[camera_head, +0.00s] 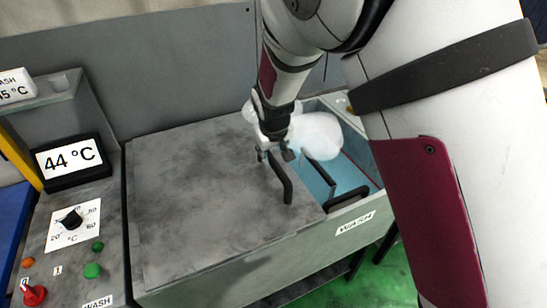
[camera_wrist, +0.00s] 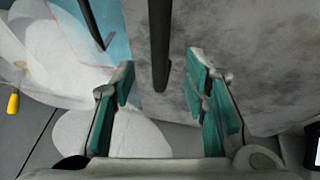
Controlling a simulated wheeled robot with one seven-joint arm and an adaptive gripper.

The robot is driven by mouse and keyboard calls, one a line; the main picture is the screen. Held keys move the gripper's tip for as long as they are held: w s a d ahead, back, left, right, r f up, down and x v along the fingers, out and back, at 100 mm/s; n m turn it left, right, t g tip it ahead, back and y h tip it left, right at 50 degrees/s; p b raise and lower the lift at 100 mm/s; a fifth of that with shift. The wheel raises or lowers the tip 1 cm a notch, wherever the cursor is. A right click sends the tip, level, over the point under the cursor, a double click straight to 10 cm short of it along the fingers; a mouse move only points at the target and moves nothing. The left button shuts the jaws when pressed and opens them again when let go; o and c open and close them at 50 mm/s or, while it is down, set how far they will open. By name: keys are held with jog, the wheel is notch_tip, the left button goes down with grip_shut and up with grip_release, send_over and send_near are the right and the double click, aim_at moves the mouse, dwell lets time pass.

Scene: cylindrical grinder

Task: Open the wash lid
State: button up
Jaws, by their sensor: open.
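The wash lid (camera_head: 200,190) is a flat, mottled grey plate over the left part of the wash tank (camera_head: 215,265), whose label reads WASH. To its right the tank is uncovered and shows a light-blue inside (camera_head: 355,175). A black bar handle (camera_head: 284,182) stands at the lid's right edge. My gripper (camera_head: 276,154) is open at the handle's far end. In the wrist view the handle (camera_wrist: 160,45) runs between the lines of my two open fingers (camera_wrist: 162,88), with a gap on each side. I cannot tell whether they touch it.
White, steam-like puffs (camera_head: 315,136) hang over the opening. Another dark bar (camera_head: 348,197) lies at the opening's near side. A control panel with a 44 °C display (camera_head: 69,160), a dial (camera_head: 72,220) and buttons stands left. A grey wall (camera_head: 180,70) rises behind the tank.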

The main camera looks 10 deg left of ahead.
jog(key=shift+v, duration=2.5)
jog(key=s+d+r+m, duration=0.2)
jog(key=s+d+r, duration=0.2)
jog(key=d+r, duration=0.35)
jog(key=s+d+r+m, duration=0.2)
jog(key=s+d+r, duration=0.3)
jog(key=d, duration=0.4)
jog(key=s+d+r+m, duration=0.1)
jog(key=s+d+r, duration=0.1)
jog(key=s+d, duration=0.3)
jog(key=s+d+r+m+b, duration=0.1)
jog(key=s+d, duration=0.5)
jog(key=s, duration=0.7)
jog(key=shift+r+m+t+h, duration=0.35)
jog(key=shift+r+m, duration=0.25)
jog(key=shift+r, duration=0.4)
